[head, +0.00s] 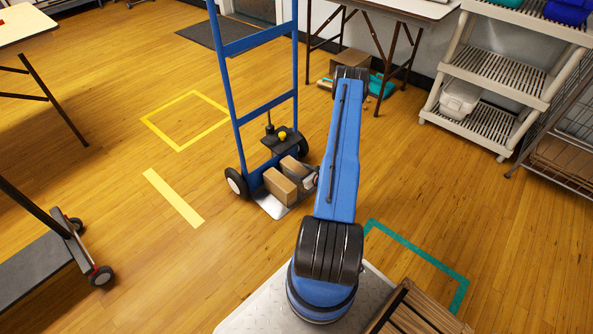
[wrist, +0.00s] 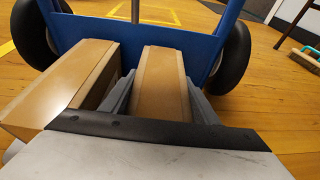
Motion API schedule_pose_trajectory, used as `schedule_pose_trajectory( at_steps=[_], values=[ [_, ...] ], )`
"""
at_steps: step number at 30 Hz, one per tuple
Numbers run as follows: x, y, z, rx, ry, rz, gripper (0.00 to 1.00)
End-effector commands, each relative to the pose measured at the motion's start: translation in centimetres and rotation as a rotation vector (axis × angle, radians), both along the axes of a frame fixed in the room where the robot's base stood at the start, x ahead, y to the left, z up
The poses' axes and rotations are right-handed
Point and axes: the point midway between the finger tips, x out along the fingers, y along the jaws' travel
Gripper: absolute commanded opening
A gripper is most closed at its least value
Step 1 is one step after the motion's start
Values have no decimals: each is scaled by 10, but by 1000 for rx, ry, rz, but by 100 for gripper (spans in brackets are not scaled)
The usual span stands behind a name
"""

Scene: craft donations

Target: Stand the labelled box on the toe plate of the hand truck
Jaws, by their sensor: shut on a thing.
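The blue hand truck (head: 236,95) stands upright, its silver toe plate (head: 268,204) showing at the front left. One brown box (head: 279,187) stands on the plate; it is the left box in the wrist view (wrist: 62,88). A second brown box (head: 293,166) is beside it, farther back. My gripper (wrist: 160,82) is shut on this second box, which shows between its fingers in the wrist view (wrist: 163,75). I cannot see a label on either box. The held box's underside is hidden, so I cannot tell whether it touches the plate.
The truck's black wheels (head: 236,182) flank the boxes. A teal floor outline (head: 420,258) lies right of my arm, a yellow square (head: 186,120) beyond the truck. A flat cart (head: 35,270) is at left, a shelf rack (head: 490,80) at right. The left-middle floor is mostly clear.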

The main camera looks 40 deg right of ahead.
Motion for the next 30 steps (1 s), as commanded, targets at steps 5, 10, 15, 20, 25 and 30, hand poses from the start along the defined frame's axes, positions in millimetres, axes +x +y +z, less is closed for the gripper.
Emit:
schedule_pose_trajectory(
  at_steps=[5, 10, 15, 20, 25, 30],
  values=[
    [0, 0, 1, -1, -1, 0, 16],
    [0, 0, -2, -1, -1, 0, 16],
    [0, 0, -2, 0, -1, 0, 73],
    [0, 0, -2, 0, -1, 0, 73],
    [-3, -1, 1, 1, 0, -1, 73],
    [-26, -1, 8, 1, 0, -3, 73]
  ],
)
